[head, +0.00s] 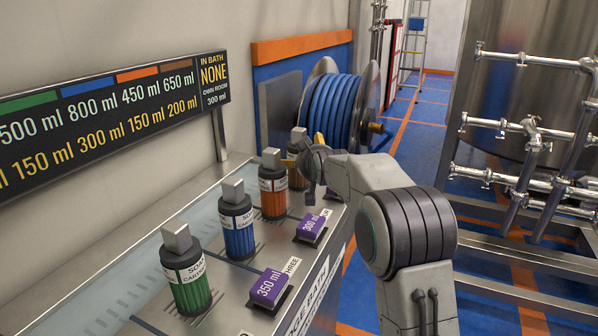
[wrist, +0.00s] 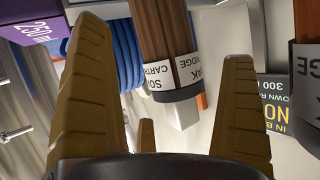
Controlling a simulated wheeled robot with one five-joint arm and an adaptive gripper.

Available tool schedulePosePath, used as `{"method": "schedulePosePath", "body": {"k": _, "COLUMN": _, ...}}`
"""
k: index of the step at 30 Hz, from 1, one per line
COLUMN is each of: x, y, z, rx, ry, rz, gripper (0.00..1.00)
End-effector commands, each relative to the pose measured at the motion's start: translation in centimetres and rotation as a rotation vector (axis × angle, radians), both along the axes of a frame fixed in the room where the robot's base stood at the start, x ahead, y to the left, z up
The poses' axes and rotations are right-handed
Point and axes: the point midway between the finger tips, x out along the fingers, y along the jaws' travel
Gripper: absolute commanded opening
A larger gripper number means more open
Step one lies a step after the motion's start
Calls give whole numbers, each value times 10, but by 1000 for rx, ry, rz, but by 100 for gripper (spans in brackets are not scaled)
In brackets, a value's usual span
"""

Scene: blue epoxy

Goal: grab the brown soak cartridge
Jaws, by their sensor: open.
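The brown soak cartridge (head: 296,178) stands farthest back in the row on the steel counter in the head view, partly hidden by my gripper (head: 313,165). In the wrist view, which looks upside down, the brown cartridge (wrist: 163,35) shows between the two open yellow-brown fingers of my gripper (wrist: 165,50), with its white label, dark collar and pale top block. Gaps show between it and both fingers. I cannot tell how deep it is between them.
An orange cartridge (head: 272,190), a blue one (head: 237,225) and a green one (head: 186,270) stand nearer along the counter (head: 215,310). Purple volume blocks (head: 310,227) line its front edge. A hose reel (head: 335,105) stands behind. Pipe racks (head: 525,130) stand at the right.

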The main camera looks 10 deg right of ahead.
Motion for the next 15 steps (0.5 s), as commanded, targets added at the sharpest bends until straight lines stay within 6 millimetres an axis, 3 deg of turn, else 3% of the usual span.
{"method": "schedulePosePath", "body": {"k": 3, "x": 11, "y": 0, "z": -10, "rx": 0, "ry": -1, "rz": 0, "gripper": 100}}
{"method": "schedulePosePath", "body": {"k": 15, "x": 36, "y": -1, "z": -18, "rx": 0, "ry": 0, "rz": 0, "gripper": 100}}
